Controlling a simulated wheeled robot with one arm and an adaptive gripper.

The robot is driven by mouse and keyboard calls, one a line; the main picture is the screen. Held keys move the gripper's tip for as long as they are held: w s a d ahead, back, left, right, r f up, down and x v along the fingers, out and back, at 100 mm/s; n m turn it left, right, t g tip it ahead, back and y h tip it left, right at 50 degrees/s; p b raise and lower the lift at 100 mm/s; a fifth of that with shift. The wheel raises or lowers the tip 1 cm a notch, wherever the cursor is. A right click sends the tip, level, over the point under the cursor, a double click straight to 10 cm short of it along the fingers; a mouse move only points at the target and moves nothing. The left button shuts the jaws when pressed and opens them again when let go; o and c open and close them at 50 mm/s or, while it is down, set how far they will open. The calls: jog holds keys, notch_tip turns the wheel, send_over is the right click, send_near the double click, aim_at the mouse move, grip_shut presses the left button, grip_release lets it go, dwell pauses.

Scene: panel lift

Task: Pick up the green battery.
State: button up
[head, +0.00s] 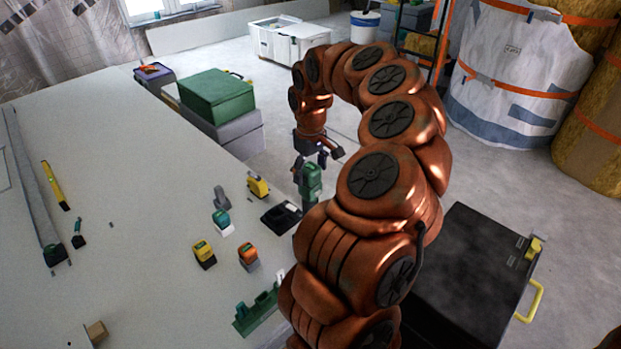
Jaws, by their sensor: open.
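A small battery with a green top and pale base (222,219) stands on the large pale panel, left of my arm. My gripper (319,160) hangs at the panel's right edge, fingers pointing down, open. It is well to the right of and beyond the green battery, not touching it. A larger green tool-like object (310,184) stands just below my gripper; I cannot tell whether the fingers touch it. Its lower part is partly hidden by my arm.
Near the green battery are a grey piece (221,197), a yellow battery (257,185), a black-yellow one (204,254), an orange one (248,256) and a black tray (281,217). A green rack (258,314) is nearer.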

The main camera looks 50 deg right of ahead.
jog(key=shift+f, duration=0.9)
jog(key=c, duration=1.4)
jog(key=shift+o, duration=0.2)
jog(key=shift+r, duration=0.2)
jog(key=shift+r+p, duration=0.3)
jog(key=shift+r, duration=1.2)
jog(key=shift+s+r, duration=0.15)
jog(key=shift+r, duration=0.05)
jog(key=s+a+r, duration=0.1)
jog(key=s+a, duration=0.8)
jog(key=s, duration=0.3)
jog(key=shift+s+a+r, duration=0.15)
jog(key=shift+s+a, duration=0.1)
jog(key=shift+a, duration=0.05)
